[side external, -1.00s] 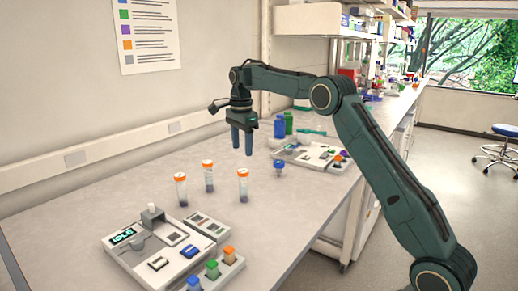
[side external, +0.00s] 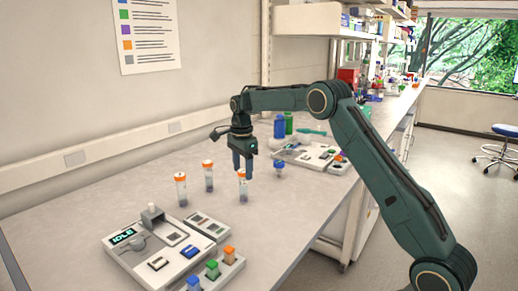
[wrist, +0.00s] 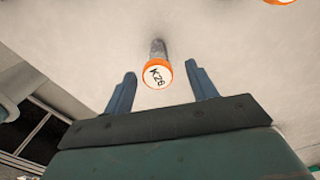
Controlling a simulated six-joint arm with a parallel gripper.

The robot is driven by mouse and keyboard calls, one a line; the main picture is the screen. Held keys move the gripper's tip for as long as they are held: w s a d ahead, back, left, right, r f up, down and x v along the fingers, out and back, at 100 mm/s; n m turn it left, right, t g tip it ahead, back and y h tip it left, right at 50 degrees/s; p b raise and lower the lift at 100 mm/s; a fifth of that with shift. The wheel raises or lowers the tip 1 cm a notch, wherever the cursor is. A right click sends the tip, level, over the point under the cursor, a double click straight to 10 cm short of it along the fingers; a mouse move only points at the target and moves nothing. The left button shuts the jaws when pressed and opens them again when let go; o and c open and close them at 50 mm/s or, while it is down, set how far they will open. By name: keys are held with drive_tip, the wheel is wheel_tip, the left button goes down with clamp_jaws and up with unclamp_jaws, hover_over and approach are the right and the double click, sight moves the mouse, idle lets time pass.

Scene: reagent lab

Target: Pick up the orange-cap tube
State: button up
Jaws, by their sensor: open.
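Three clear tubes with orange caps stand upright on the bench in the side view: a left one (side external: 181,190), a middle one (side external: 208,178) and a right one (side external: 243,193). My gripper (side external: 243,170) is open and points down at the right tube, its fingers overlapping that tube's cap in the side view. Part of another orange cap (wrist: 280,1) shows at the top right edge.
A device reading IDLE (side external: 150,250) stands at the front left, beside a rack with blue, green and orange caps (side external: 213,268). A blue-capped item (side external: 279,169) stands right of my gripper. Another device (side external: 310,156) and blue and green bottles (side external: 284,124) are behind.

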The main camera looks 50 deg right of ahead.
sight(244, 184)
drive_tip(key=shift+f, duration=0.4)
drive_tip(key=shift+s+f, duration=0.15)
drive_tip(key=shift+f, duration=2.45)
drive_tip(key=c, duration=1.1)
